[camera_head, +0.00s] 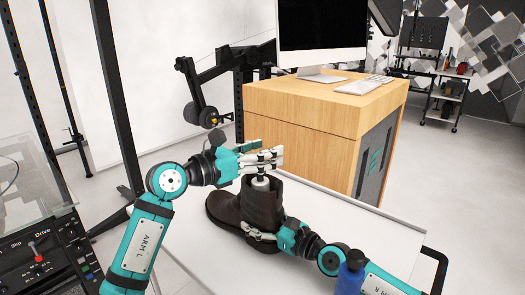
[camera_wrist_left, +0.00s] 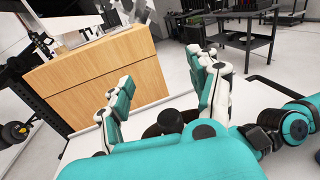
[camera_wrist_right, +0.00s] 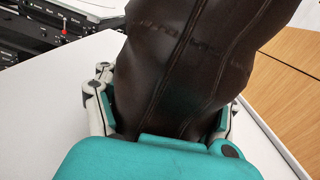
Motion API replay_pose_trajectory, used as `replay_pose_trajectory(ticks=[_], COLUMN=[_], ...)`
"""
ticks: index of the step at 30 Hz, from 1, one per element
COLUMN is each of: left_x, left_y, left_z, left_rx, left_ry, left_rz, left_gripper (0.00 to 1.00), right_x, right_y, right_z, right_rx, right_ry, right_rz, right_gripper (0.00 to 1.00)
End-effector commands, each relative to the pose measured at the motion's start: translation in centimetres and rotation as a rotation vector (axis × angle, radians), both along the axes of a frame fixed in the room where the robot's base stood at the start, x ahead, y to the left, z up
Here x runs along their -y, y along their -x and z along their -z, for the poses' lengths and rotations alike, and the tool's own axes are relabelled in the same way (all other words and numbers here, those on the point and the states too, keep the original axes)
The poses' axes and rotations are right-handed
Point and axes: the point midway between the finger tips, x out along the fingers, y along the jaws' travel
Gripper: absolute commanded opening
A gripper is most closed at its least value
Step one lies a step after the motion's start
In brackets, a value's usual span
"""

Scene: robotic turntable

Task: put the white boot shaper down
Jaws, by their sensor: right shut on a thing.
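The white boot shaper (camera_head: 260,184) stands upright in the opening of a dark brown boot (camera_head: 262,207); only its pale top shows, and the rest is hidden inside the boot. My left gripper (camera_head: 266,158) is over the boot opening, right at the top of the shaper. Its fingers are spread apart in the left wrist view (camera_wrist_left: 165,95), where the shaper cannot be made out clearly. My right gripper (camera_head: 258,236) is shut on the lower part of the boot. In the right wrist view its fingers press on both sides of the boot (camera_wrist_right: 180,70).
The boot is on a white table (camera_head: 350,225) with free room around it. A wooden cabinet (camera_head: 300,120) with a monitor (camera_head: 322,25) and keyboard (camera_head: 364,84) stands behind. A control panel (camera_head: 40,250) with a clear cover is at the left.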

Motion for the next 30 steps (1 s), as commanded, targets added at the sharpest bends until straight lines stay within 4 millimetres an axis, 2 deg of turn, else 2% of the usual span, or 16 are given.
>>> replay_pose_trajectory(ticks=[7, 12, 24, 30], left_x=[0.0, -0.1, -7.7, -9.8], left_y=[0.0, 0.1, 4.6, 5.9], left_z=[-0.1, -1.4, -1.2, -1.2], left_rx=[0.001, 0.002, 0.001, -0.001], left_ry=[0.001, 0.001, -0.003, 0.0], left_rz=[0.0, 0.0, -0.004, -0.001], left_gripper=[0.62, 0.62, 0.62, 0.62], right_x=[0.1, 0.1, 0.1, 0.1], right_y=[-0.1, -0.1, -0.1, -0.1], right_z=[0.0, 0.0, 0.0, 0.0], right_rx=[0.003, 0.003, 0.002, 0.003], right_ry=[0.003, 0.003, 0.002, 0.001], right_rz=[0.003, 0.003, 0.002, 0.002], right_gripper=[0.12, 0.12, 0.11, 0.11])
